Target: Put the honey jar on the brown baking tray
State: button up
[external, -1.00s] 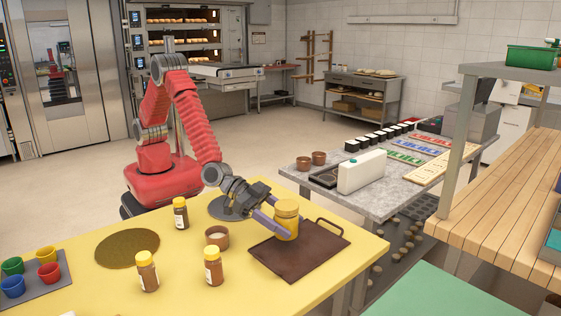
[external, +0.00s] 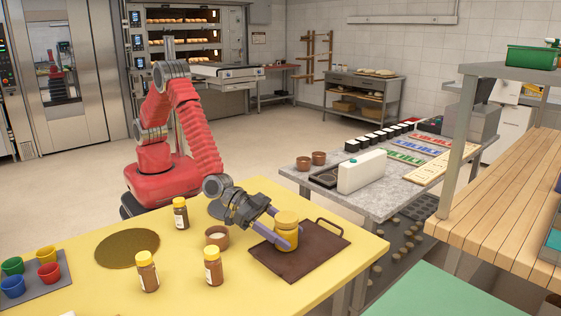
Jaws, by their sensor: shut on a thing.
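The honey jar (external: 287,223) is yellow with a yellow lid and stands upright between the fingers of my gripper (external: 280,230). My gripper is shut on the jar's sides. The jar is over the left-middle part of the brown baking tray (external: 313,243), and its base looks to be at the tray's surface. I cannot tell for certain whether it touches. The tray is flat and dark brown, with a handle at its far right side. The fingers hide part of the jar's lower body.
Three brown jars with yellow lids stand on the yellow table: one at the back (external: 181,214), two in front (external: 147,272) (external: 213,267). A small brown bowl (external: 217,238) is left of the tray. A round olive mat (external: 127,248) and coloured cups (external: 46,255) lie farther left.

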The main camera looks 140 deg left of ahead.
jog(key=o, duration=1.4)
jog(key=shift+s+d+r, duration=0.1)
jog(key=shift+s+r, duration=0.1)
jog(key=shift+s, duration=0.05)
jog(key=v, duration=1.1)
jog(key=shift+s+d, duration=0.1)
jog(key=shift+s, duration=0.1)
jog(key=shift+r, duration=0.1)
